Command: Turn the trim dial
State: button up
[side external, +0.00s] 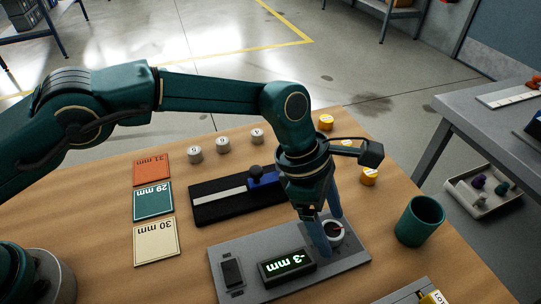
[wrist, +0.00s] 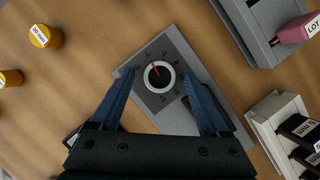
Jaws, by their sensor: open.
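The trim dial (side external: 335,230) is a round knob with a white rim and dark centre at the right end of a grey control panel (side external: 352,256). In the wrist view the dial (wrist: 159,76) shows a red pointer aimed up and slightly left, with small marks around it. My gripper (side external: 330,234) is over the panel, pointing down, with one blue finger on each side of the dial. In the wrist view my gripper (wrist: 157,74) is open, with gaps between the fingers and the dial. The panel's display (side external: 287,266) reads -3 mm in green.
A dark switch (side external: 232,272) sits at the panel's left end. Behind the panel is a black rail with a blue slider (side external: 264,179). A green cup (side external: 420,221) stands to the right. Yellow weights (side external: 369,176), grey weights (side external: 223,145) and a 30 mm card (side external: 156,242) lie around.

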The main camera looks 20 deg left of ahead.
grip_shut()
jog(key=shift+w+d+m+g, duration=0.1)
jog(key=shift+m+g, duration=0.2)
jog(key=shift+m, duration=0.4)
grip_release()
jog(key=shift+v, duration=2.6)
